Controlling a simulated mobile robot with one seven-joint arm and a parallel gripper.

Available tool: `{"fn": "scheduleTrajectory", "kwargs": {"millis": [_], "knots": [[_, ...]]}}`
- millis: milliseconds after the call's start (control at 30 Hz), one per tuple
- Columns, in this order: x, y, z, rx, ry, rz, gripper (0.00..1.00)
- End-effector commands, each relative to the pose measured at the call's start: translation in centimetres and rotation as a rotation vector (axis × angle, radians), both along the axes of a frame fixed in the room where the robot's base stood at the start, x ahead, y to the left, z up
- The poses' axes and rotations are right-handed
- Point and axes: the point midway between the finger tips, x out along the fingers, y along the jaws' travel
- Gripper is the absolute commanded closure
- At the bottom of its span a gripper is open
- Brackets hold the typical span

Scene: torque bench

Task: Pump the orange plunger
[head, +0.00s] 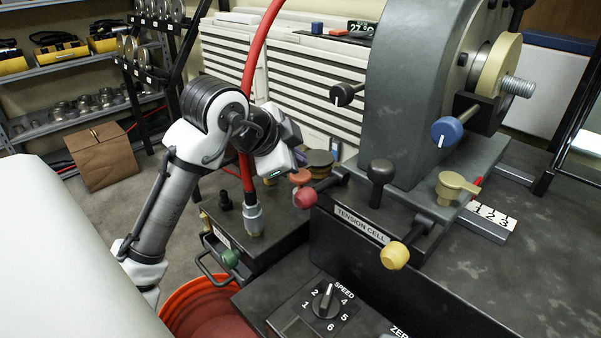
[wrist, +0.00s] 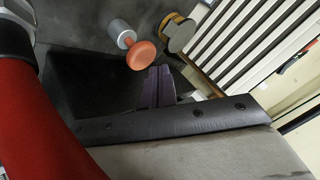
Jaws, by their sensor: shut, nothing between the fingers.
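The orange plunger (head: 300,177) has a round orange cap and stands on the dark pump block beside the bench machine. In the wrist view the orange cap (wrist: 141,55) sits on a short silver stem and looks raised. My gripper (head: 299,158) is just above and behind the cap in the head view, and its fingers are mostly hidden there. In the wrist view my gripper's dark fingers (wrist: 160,84) are together, with nothing between them, close beside the cap. I cannot tell whether they touch it.
A red hose (head: 249,85) rises from the block beside my wrist, and fills the left of the wrist view (wrist: 35,125). A yellow-rimmed round part (head: 319,160) stands behind the plunger. A red knob (head: 305,198) and the grey machine (head: 400,100) are close on the right.

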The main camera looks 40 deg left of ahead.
Motion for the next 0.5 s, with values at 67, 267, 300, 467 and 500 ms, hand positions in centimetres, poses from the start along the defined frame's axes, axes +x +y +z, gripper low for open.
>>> {"fn": "scheduleTrajectory", "kwargs": {"millis": [67,267,300,467,500], "knots": [[0.00,0.00,0.00,0.000,0.000,0.000,1.00],[0.02,-0.02,-0.32,-0.001,0.000,-0.001,1.00],[0.03,-0.03,-0.49,-0.001,0.000,-0.001,1.00],[0.03,-0.04,-0.90,-0.001,-0.001,-0.002,1.00],[0.02,-0.03,-0.89,0.000,-0.001,-0.001,1.00]]}}
